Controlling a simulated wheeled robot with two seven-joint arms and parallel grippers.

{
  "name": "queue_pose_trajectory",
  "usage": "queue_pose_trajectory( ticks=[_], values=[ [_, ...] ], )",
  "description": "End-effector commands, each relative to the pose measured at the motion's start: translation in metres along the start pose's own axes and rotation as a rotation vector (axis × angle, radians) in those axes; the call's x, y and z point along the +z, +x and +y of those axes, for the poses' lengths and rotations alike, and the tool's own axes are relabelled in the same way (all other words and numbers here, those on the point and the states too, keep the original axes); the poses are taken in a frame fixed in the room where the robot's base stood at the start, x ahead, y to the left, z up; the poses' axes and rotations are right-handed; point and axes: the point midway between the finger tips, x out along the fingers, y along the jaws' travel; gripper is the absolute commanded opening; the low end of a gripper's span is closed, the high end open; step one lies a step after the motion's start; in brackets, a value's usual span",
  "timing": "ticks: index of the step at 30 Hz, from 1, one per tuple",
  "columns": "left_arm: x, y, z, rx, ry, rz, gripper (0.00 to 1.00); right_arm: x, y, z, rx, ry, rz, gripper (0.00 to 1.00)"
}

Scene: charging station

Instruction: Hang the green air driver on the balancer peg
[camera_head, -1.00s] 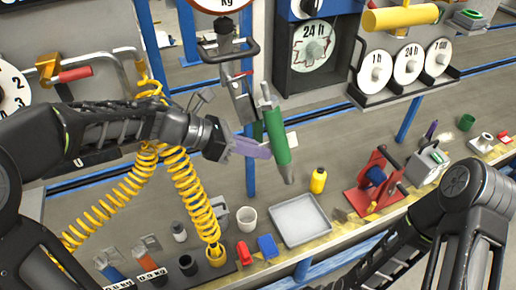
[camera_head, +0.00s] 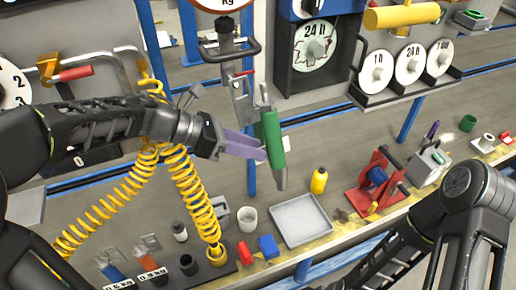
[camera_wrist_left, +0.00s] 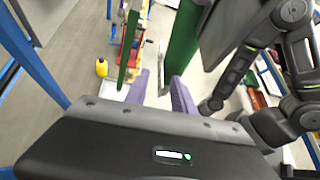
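The green air driver (camera_head: 272,138) hangs nearly upright above the bench, beside the grey bracket (camera_head: 242,100) under the balancer dial (camera_head: 222,4). Its grey top is close to the bracket; whether a peg bears it I cannot tell. My left gripper (camera_head: 252,147) is just left of the driver, its two purple fingers spread, tips close to the driver's side. In the left wrist view the fingers (camera_wrist_left: 160,90) are apart with nothing between them, and the green driver (camera_wrist_left: 183,40) stands beyond the right-hand finger. My right arm enters at the lower right; its gripper is out of view.
Yellow coiled hoses (camera_head: 190,190) hang below my left arm. On the bench stand a grey tray (camera_head: 300,220), a yellow bottle (camera_head: 319,180), a white cup (camera_head: 248,217) and a red fixture (camera_head: 376,182). A blue post (camera_head: 250,175) rises behind the driver.

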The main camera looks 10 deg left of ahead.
Motion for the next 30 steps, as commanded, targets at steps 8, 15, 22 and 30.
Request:
queue_pose_trajectory(
  ticks=[8, 15, 22, 30],
  values=[
    [0.002, -0.046, 0.001, 0.003, 0.002, -0.008, 0.32, -0.001, 0.005, 0.001, -0.002, -0.001, 0.002, 0.28],
    [0.002, -0.058, 0.000, 0.001, 0.001, -0.006, 0.32, -0.001, 0.005, 0.001, -0.003, -0.002, 0.002, 0.28],
    [0.002, -0.058, 0.001, 0.002, 0.001, -0.005, 0.32, -0.001, 0.005, 0.001, -0.003, -0.002, 0.002, 0.28],
    [0.001, -0.058, 0.001, 0.002, 0.000, -0.005, 0.32, -0.001, 0.005, 0.001, -0.002, -0.002, 0.002, 0.28]
  ],
)
